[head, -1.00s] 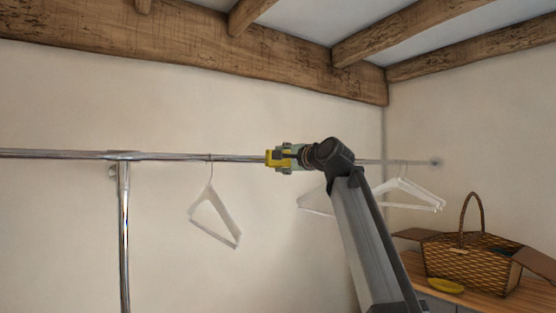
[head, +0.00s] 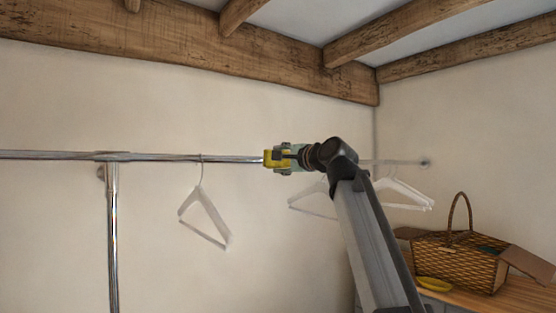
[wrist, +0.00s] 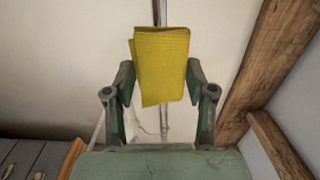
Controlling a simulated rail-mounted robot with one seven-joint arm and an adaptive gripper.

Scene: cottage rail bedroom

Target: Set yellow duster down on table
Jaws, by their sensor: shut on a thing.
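The yellow duster (wrist: 160,62) is a folded cloth held between the fingers of my gripper (wrist: 160,88) in the wrist view. In the head view the duster (head: 269,158) shows small and yellow at the tip of my gripper (head: 281,158), level with the metal rail. The wooden table (head: 520,294) is at the lower right of the head view. The duster is up in the air, well to the left of the table and above its height. I cannot tell whether it touches the rail.
A wicker basket (head: 455,262) with a raised handle stands on the table, with a yellow dish-like thing (head: 434,284) in front of it. White hangers (head: 205,217) hang from the metal rail (head: 50,155). Wooden beams (head: 190,40) run overhead.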

